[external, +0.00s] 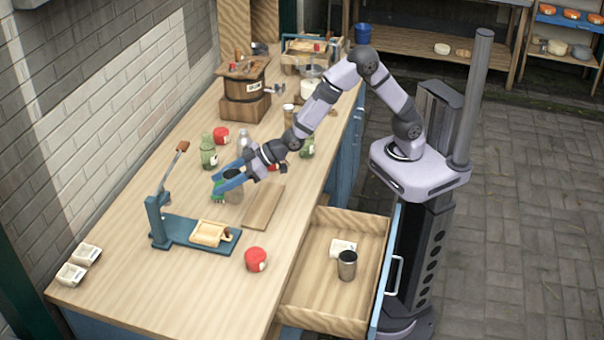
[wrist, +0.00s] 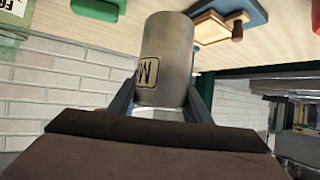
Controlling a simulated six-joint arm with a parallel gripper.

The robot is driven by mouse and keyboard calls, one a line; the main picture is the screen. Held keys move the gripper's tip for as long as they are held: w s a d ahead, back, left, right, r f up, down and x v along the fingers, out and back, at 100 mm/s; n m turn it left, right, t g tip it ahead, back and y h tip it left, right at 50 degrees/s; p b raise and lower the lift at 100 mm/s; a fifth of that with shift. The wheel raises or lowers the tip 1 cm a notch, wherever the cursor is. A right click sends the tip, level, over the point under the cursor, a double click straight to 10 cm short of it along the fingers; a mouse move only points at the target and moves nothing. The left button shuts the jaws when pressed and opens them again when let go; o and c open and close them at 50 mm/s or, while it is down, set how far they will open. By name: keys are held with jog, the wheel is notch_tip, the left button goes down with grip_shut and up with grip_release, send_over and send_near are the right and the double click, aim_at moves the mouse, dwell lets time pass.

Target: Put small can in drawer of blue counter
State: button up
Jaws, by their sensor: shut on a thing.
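My gripper (external: 230,182) is over the wooden top of the blue counter (external: 180,255), left of a flat wooden board. It is shut on a small grey metal can (wrist: 166,58) with a dark-framed label, held between the two fingers in the wrist view. The can (external: 234,196) is partly hidden by the fingers in the external view. Whether it touches the counter I cannot tell. The counter's drawer (external: 312,293) is pulled open at the lower right. Inside it stand a dark metal cup (external: 347,265) and a white item (external: 342,246).
A blue-based press (external: 185,236) with a raised lever stands front left of my gripper. The wooden board (external: 264,208) lies between my gripper and the drawer. A red round item (external: 255,259) sits near the drawer. Green bottles (external: 208,152) stand behind. The drawer's front half has free floor.

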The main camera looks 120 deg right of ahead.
jog(key=s+a+f+n+y, duration=0.1)
jog(key=a+n+y, duration=0.1)
jog(key=a, duration=0.5)
jog(key=s+a+f+n+y, duration=0.2)
jog(key=a+y, duration=0.1)
jog(key=a, duration=0.5)
jog(key=s+a+f+n+y, duration=0.2)
jog(key=a+n, duration=0.1)
jog(key=a, duration=0.5)
jog(key=shift+a+f, duration=0.15)
jog(key=s+a+f+n+g+y+b, duration=0.2)
jog(key=s+a+f+n+y, duration=0.1)
jog(key=a, duration=0.4)
jog(key=s+a+f+n+g+y+b, duration=0.2)
jog(key=s+a+f+n+y, duration=0.1)
jog(key=s+a+f, duration=0.3)
jog(key=shift+s+a+f+n, duration=0.3)
jog(key=shift+s+a+n, duration=0.1)
jog(key=shift+s+a, duration=0.55)
jog(key=shift+f, duration=0.1)
jog(key=shift+f, duration=4.95)
jog(key=shift+f, duration=0.1)
jog(key=o, duration=1.1)
